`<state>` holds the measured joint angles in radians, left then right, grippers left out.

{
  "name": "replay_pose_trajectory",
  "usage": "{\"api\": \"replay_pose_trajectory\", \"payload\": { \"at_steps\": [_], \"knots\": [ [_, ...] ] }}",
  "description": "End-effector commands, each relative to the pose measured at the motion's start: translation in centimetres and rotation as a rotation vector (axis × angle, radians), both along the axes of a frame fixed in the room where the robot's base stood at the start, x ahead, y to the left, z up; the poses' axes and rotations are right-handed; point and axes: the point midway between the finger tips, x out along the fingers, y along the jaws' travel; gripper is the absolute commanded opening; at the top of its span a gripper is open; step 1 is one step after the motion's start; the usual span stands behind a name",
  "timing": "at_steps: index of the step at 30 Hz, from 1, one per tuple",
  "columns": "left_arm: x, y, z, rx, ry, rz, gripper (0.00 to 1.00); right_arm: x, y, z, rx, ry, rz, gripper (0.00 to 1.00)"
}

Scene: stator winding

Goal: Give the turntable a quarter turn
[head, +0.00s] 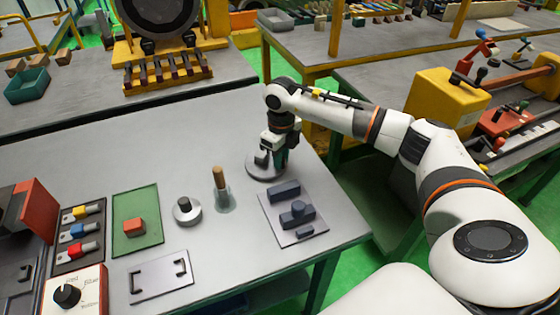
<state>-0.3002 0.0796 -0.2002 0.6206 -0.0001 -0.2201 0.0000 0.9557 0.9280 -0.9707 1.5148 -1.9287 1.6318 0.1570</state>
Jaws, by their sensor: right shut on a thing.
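The turntable (254,172) is a round grey disc on the right part of the grey table, near its right edge. My right gripper (273,160) points down over the disc. It is shut on a dark upright part (262,157) on the turntable. The gripper and wrist hide much of the disc's right side. My left gripper is not in view.
Left of the turntable stand a wooden-handled tool (219,180), a round knob piece (186,210) and a green mat (137,222) with a red block (134,227). A grey plate with dark blocks (290,238) lies in front. A dial box (70,295) is at front left. Open table lies behind.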

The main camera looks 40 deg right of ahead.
Motion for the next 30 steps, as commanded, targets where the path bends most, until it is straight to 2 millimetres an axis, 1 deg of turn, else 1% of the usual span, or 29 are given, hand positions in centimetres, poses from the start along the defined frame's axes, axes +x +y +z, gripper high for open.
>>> {"api": "replay_pose_trajectory", "payload": {
  "at_steps": [1, 12, 30],
  "knots": [
    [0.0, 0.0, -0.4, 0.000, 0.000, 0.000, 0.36, 0.1, -0.1, -0.1, 0.001, -0.002, 0.022, 0.00],
    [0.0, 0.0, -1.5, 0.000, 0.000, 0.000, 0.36, 0.6, -0.8, -0.1, 0.001, -0.002, 0.207, 0.00],
    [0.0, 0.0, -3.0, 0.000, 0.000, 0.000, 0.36, 1.7, -1.6, -0.1, 0.000, -0.003, 0.507, 0.00]
  ]
}}
